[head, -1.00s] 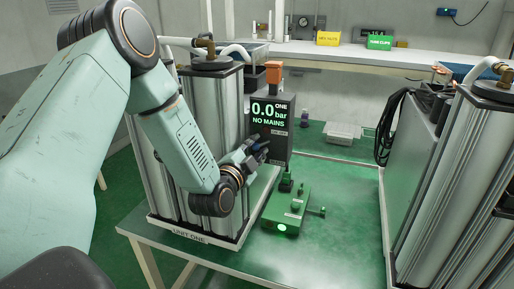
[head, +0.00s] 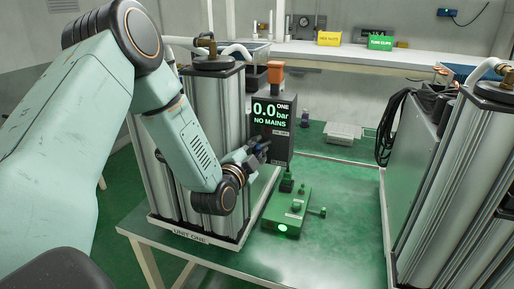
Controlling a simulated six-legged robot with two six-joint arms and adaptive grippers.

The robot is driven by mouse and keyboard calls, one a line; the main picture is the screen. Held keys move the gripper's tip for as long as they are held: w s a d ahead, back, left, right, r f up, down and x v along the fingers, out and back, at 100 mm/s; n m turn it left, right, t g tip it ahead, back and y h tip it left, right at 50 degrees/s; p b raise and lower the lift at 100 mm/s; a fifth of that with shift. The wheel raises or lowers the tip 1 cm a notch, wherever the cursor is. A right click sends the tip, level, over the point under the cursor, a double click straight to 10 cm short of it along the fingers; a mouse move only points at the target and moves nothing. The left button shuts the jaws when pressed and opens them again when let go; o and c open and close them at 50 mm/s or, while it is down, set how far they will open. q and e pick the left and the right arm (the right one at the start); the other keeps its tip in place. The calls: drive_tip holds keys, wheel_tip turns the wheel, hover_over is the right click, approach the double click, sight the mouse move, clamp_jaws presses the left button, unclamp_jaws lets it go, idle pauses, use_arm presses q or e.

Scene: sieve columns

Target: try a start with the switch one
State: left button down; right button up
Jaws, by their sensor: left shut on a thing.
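Unit one (head: 193,234) stands on the green table at the left, with tall metal columns on a pale base marked "UNIT ONE". Its dark control box (head: 272,120) reads "0.0 bar", "ONE" and "NO MAINS". My left gripper (head: 262,148) is at the lower front of this box, shut on a small part there that looks like switch one. The fingers and arm hide most of that part, so its position cannot be read. My right gripper is not in view.
A green block with knobs and a lit round spot (head: 287,211) sits right of unit one. A second column unit (head: 446,190) with a coiled black cable (head: 388,125) stands at the right. A pale tray (head: 342,132) lies behind.

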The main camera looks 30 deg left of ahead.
sight(266, 144)
use_arm(q)
drive_tip(key=shift+d+r, duration=0.1)
drive_tip(key=shift+d, duration=0.05)
drive_tip(key=shift+d+n+g+y+b, duration=0.25)
drive_tip(key=shift+n+y+b, duration=0.25)
drive_tip(key=shift+y, duration=0.35)
drive_tip(key=shift+d+n+g+y+b, duration=0.2)
drive_tip(key=shift+n+y+b, duration=0.15)
drive_tip(key=shift+n+y, duration=0.4)
drive_tip(key=n+y, duration=0.1)
drive_tip(key=g+y, duration=0.1)
drive_tip(key=y, duration=0.1)
drive_tip(key=shift+d+r+n, duration=0.1)
drive_tip(key=shift+d+n, duration=0.25)
drive_tip(key=n+g+y, duration=0.2)
drive_tip(key=shift+w+d+y, duration=0.15)
drive_tip(key=shift+d+y, duration=0.15)
drive_tip(key=shift+d, duration=0.1)
drive_tip(key=n+g+y, duration=0.2)
drive_tip(key=g, duration=0.1)
drive_tip(key=shift+w+d+n+y, duration=0.15)
drive_tip(key=shift+d+n+y, duration=0.25)
drive_tip(key=shift+w+d+n+g+y, duration=0.2)
drive_tip(key=shift+n+g+y, duration=0.35)
drive_tip(key=shift+g, duration=0.45)
drive_tip(key=shift+w+d+n+g+y, duration=0.15)
drive_tip(key=shift+n+g+y, duration=0.2)
drive_tip(key=shift+n+g, duration=0.5)
drive_tip(key=shift+g, duration=0.5)
drive_tip(key=shift+r, duration=0.1)
